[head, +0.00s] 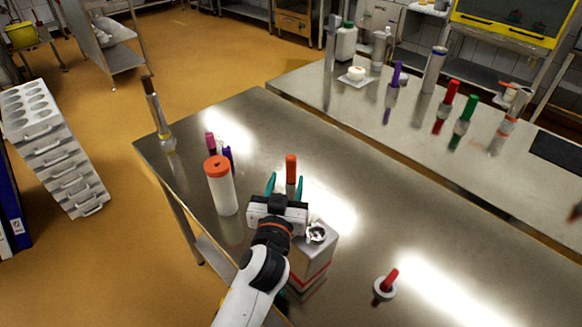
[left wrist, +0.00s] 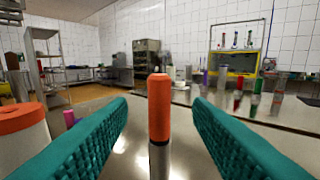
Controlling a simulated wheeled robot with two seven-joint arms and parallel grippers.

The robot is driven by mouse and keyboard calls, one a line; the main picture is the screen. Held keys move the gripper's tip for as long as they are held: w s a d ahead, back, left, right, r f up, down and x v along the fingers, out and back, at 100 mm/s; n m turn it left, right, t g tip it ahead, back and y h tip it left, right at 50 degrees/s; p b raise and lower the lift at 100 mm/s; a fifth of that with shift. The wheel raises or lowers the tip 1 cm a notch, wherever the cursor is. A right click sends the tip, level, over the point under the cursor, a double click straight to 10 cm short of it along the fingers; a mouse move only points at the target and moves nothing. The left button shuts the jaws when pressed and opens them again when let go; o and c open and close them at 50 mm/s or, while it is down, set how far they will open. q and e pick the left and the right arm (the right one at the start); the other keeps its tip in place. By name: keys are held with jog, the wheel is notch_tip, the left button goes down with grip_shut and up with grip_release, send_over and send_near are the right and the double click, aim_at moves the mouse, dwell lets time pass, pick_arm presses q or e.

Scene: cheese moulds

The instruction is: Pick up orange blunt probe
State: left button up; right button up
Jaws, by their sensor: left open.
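The orange blunt probe (head: 291,168) stands upright on the near steel table, with an orange upper part over a metallic shaft. In the left wrist view the orange probe (left wrist: 159,105) is centred between the fingers. My left gripper (head: 285,185) is open, with one teal finger on each side of the probe. The left wrist view shows a gap between the probe and each finger of the gripper (left wrist: 160,112). The probe's foot is hidden in both views. My right gripper is not in view.
A white bottle with an orange lid (head: 220,184) stands close left of the gripper. Pink (head: 210,142) and purple (head: 229,158) items stand behind it. A box-shaped container (head: 314,258) is close on the right. A red-handled item (head: 389,280) stands further right. The table's middle is clear.

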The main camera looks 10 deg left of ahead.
aim_at(290, 165)
pick_arm(q)
jog(key=shift+w, duration=0.8)
jog(key=w, duration=0.1)
jog(key=w+p, duration=0.1)
jog(key=w, duration=0.1)
jog(key=w+p, duration=0.1)
jog(key=shift+w+a+r, duration=0.15)
jog(key=shift+r, duration=0.25)
jog(key=shift+w+f+p, duration=0.15)
jog(key=shift+w+p, duration=0.15)
jog(key=shift+w, duration=0.15)
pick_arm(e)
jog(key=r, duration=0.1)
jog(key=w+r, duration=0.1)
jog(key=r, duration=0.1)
pick_arm(q)
jog(key=shift+s, duration=0.1)
jog(key=c, duration=0.3)
grip_shut()
